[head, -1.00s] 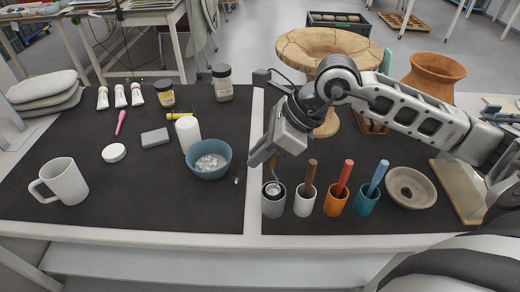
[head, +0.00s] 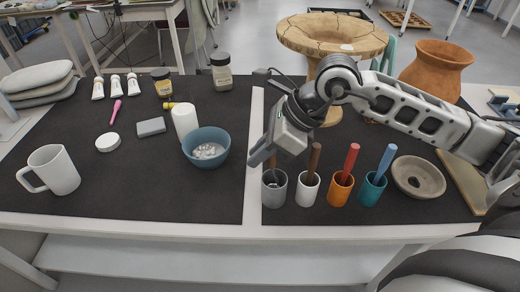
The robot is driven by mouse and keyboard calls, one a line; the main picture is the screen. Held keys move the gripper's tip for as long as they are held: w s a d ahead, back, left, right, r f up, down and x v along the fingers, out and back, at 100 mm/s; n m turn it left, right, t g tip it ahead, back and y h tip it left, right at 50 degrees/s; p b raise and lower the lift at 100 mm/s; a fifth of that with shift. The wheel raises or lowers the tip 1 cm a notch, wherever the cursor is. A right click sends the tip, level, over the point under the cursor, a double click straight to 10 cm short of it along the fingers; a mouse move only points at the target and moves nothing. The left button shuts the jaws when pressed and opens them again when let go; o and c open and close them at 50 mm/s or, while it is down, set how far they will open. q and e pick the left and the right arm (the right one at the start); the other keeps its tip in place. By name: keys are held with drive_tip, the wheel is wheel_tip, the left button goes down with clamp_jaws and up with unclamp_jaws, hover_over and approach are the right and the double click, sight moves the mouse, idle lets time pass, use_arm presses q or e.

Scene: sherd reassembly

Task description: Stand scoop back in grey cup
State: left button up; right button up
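The grey cup (head: 275,196) stands on the dark mat at the left end of a row of cups. The scoop's brown handle (head: 273,164) rises out of this cup, close to upright; its lower end is inside and mostly hidden. My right gripper (head: 261,156) is right at the handle's upper part, just above the cup. The near finger covers the handle's top, so I cannot tell whether the fingers press on it or stand apart. My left gripper is not in view.
White (head: 307,192), orange (head: 340,191) and teal (head: 371,190) cups stand close on the right, each with an upright handle. A blue bowl (head: 206,158) with white bits is on the left, and a grey ring-shaped dish (head: 418,188) lies far right.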

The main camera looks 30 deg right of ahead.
drive_tip(key=o, duration=0.4)
drive_tip(key=shift+o, duration=0.2)
drive_tip(key=shift+d+r, duration=0.1)
use_arm(q)
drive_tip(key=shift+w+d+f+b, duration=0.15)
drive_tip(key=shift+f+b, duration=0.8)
drive_tip(key=shift+b, duration=0.75)
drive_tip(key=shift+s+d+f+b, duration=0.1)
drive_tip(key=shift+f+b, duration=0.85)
drive_tip(key=shift+b, duration=0.75)
use_arm(e)
drive_tip(key=v, duration=1.5)
drive_tip(key=shift+s+r, duration=0.2)
drive_tip(key=shift+r, duration=0.05)
drive_tip(key=shift+d, duration=0.15)
